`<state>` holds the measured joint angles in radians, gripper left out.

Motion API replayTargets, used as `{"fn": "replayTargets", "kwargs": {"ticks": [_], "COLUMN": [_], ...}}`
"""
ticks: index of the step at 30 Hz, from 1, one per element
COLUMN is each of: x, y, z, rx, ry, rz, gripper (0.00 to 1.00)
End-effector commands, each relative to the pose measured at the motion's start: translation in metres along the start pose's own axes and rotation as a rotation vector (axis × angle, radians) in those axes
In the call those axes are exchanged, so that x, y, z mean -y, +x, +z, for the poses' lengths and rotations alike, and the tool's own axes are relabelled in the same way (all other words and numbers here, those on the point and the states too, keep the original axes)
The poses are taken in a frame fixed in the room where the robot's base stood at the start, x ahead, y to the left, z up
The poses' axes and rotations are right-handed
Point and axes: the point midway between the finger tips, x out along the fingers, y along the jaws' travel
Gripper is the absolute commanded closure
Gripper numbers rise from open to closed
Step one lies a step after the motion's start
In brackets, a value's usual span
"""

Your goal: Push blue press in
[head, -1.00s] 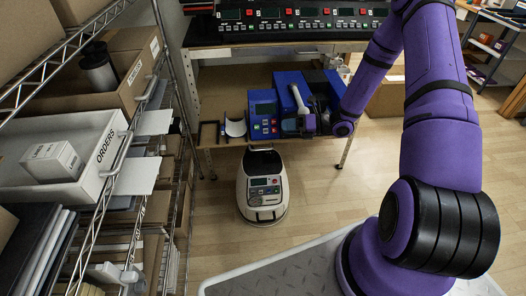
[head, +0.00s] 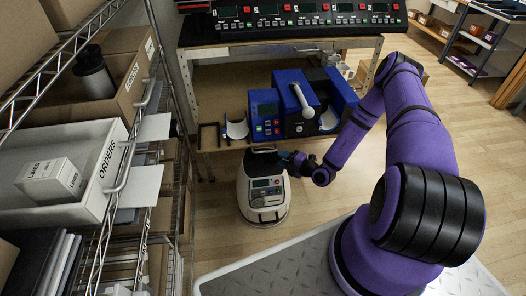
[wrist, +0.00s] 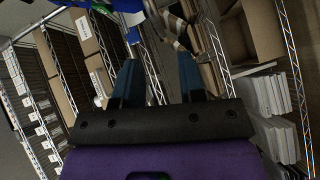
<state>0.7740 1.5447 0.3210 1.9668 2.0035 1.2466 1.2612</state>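The blue press (head: 282,88) stands on the wooden bench in the head view, with a display and button box on its left. A pale lever handle (head: 301,99) slants down across its front. My gripper (head: 284,158) is in front of and below the press, beside the beige machine, and apart from the press. In the wrist view its two blue fingers (wrist: 160,80) stand well apart with nothing held between them. Blue parts show only partly at that view's top edge, and I cannot tell which part of the press they are.
The beige machine (head: 265,192) stands on the floor just left of my gripper. A wire shelf with a white ORDERS bin (head: 93,185) and boxes fills the left. A row of black devices (head: 305,20) lies on the bench's upper level.

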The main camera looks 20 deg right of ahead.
Motion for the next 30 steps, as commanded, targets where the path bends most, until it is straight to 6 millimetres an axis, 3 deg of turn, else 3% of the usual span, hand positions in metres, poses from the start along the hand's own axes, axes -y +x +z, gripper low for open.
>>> {"fn": "replayTargets", "kwargs": {"ticks": [9,15,29,30], "x": [0.000,-0.001,-0.001,-0.001], "y": [0.057,0.083,0.094,0.094], "z": [-0.001,-0.001,-0.001,-0.001], "rx": [-0.004,-0.003,-0.002,-0.002], "ry": [-0.004,-0.004,-0.003,-0.003], "rz": [0.001,0.002,0.001,0.001], "gripper": [0.63,0.63,0.63,0.70]}}
